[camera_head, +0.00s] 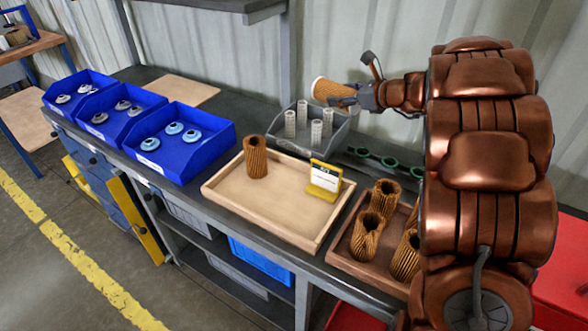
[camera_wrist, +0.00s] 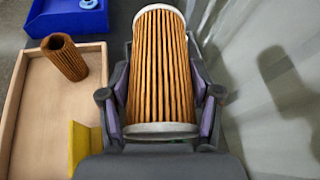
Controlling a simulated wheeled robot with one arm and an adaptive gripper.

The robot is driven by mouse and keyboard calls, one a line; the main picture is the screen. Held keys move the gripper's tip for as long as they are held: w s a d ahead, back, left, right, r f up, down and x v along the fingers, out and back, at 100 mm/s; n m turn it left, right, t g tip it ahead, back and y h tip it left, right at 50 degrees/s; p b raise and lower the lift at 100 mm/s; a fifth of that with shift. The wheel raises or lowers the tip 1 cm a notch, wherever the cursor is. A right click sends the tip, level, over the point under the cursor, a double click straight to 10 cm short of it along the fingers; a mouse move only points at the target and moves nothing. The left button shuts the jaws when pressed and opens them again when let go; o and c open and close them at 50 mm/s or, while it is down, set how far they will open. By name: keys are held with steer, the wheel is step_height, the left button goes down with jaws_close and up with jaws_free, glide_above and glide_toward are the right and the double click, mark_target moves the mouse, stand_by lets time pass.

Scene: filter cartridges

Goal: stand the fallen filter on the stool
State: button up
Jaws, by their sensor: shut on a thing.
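My gripper (camera_head: 352,98) is shut on a pleated orange-brown filter (camera_head: 326,90) with pale end caps. It holds the filter in the air, lying nearly sideways, above and behind the grey bin. In the wrist view the filter (camera_wrist: 160,65) sits between the two fingers (camera_wrist: 160,100), its pleats running away from my wrist. A low wooden-topped piece (camera_head: 33,130) with blue legs stands at the far left; I cannot tell whether it is the stool.
A brown filter (camera_head: 255,158) stands upright in the wooden tray (camera_head: 225,195), beside a yellow card holder (camera_head: 324,182). The grey bin (camera_head: 338,141) holds white mesh cylinders. Blue bins (camera_head: 188,160) stand left. Several brown filters (camera_head: 368,236) fill a tray at right.

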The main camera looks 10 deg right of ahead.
steer(key=s+d+f+n+g+y+b, duration=0.1)
steer(key=s+d+f, duration=0.1)
steer(key=f, duration=0.2)
steer(key=s+d+f+n+y+b, duration=0.1)
steer(key=s+d+f, duration=0.1)
steer(key=f, duration=0.3)
steer(key=s+d+f+n+g+y+b, duration=0.1)
steer(key=s+d+f, duration=0.1)
steer(key=s+f, duration=0.2)
steer(key=shift+f+n+g, duration=0.3)
steer(key=shift+f, duration=2.8)
steer(key=shift+f, duration=0.1)
steer(key=o, duration=1.2)
steer(key=shift+s+d+r, duration=0.1)
steer(key=shift+d+r, duration=0.05)
steer(key=shift+r, duration=0.05)
steer(key=b+v, duration=0.1)
steer(key=v, duration=1)
steer(key=shift+s+d, duration=0.15)
steer(key=shift+d, duration=0.15)
